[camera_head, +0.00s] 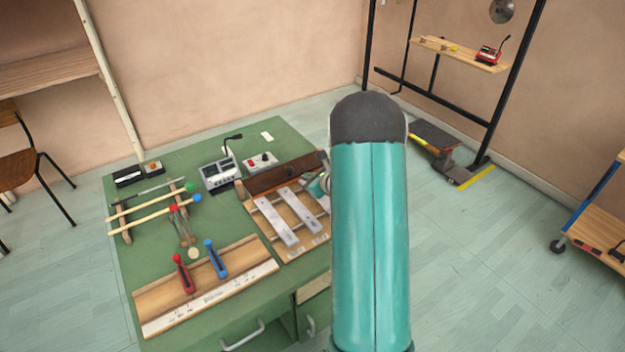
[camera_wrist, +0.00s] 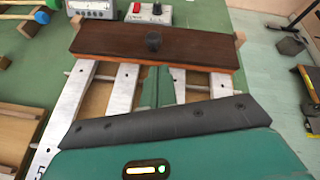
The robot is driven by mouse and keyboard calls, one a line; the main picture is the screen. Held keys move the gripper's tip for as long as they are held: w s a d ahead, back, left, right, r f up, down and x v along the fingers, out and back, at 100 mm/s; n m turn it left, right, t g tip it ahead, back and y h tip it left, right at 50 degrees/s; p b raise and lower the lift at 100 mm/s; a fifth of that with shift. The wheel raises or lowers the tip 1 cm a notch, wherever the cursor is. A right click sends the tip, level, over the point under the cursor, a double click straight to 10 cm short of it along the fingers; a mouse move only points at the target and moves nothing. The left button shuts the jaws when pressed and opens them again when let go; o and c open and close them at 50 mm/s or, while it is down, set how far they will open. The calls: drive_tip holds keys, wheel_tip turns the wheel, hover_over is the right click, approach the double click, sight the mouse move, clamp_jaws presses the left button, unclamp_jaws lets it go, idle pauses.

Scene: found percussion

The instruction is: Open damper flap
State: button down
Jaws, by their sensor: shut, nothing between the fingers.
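The damper flap is a long dark brown board (camera_wrist: 110,41) across the far ends of the metal bars (camera_wrist: 72,98) in the wrist view. A black knob (camera_wrist: 153,41) stands near the middle of its face. In the head view the flap (camera_head: 272,178) lies at the back of the bar instrument, its right end partly hidden by my gripper and arm. My gripper (camera_wrist: 161,70) is shut and empty, its teal fingertips just in front of the flap's near edge, below the knob. I cannot tell whether they touch the flap.
Mallets (camera_head: 150,208) lie to the left. A wooden board with red and blue handles (camera_head: 208,290) is at the green table's front.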

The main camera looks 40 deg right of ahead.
sight(293, 174)
drive_tip(key=x, duration=0.5)
drive_tip(key=shift+a, duration=0.1)
drive_tip(key=shift+s, duration=0.1)
